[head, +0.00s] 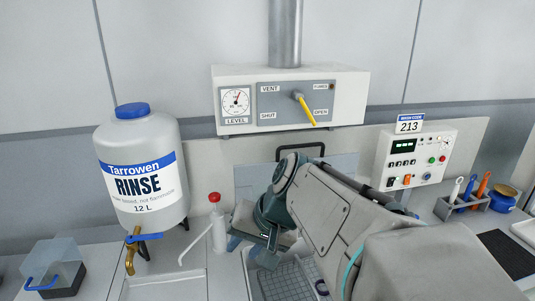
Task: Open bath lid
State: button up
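The bath lid (247,174) is a pale, see-through panel standing upright behind the bath, with a black bar handle (300,149) at its top. My arm hides much of its middle and right. The bath (250,272) lies below it, and a wire basket (288,283) shows inside, so the lid is not over this part. My gripper (252,250) points down over the bath's left back part, below and apart from the handle. Its two fingers look spread, with nothing seen between them.
A rinse jug (142,180) with a brass tap and a red-capped dispenser (217,222) stand left of the bath. A vent box with a yellow lever (305,110) hangs above. A control box (415,157) and tool rack (465,206) are at right.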

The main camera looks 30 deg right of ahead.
jog(key=w+d+r+m+t+y+b, duration=0.2)
jog(key=w+d+m+t+b, duration=0.4)
jog(key=d, duration=0.3)
jog(key=m+t+h+b, duration=0.3)
jog(key=m+t, duration=0.2)
jog(key=t, duration=0.1)
send_near(300, 147)
jog(key=w+p, duration=0.1)
jog(key=w, duration=0.3)
jog(key=w+a+p, duration=0.1)
jog(key=w, duration=0.3)
jog(key=w+f, duration=0.1)
jog(key=w, duration=0.3)
jog(key=shift+w+a+p, duration=0.15)
jog(key=shift+a+p, duration=0.25)
grip_shut()
